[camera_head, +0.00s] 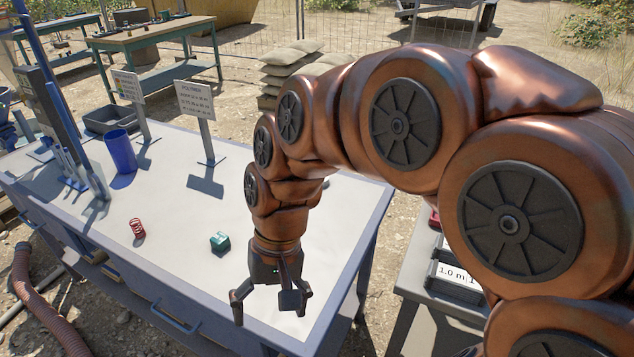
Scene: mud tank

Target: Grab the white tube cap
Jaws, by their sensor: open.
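My gripper (269,308) hangs from my copper-coloured arm over the front right part of the white-topped workbench (165,255). Its fingers are spread apart, point down and hold nothing visible. I cannot clearly make out a white tube cap in this view. A white cap would stand out little against the pale top, and my arm and gripper hide part of the bench.
A green block (220,241) and a red coil (137,228) lie left of my gripper. A blue cup (120,151), a grey tray (108,119) and a POLYMER sign (196,101) stand farther back. A second table (416,316) stands at the right.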

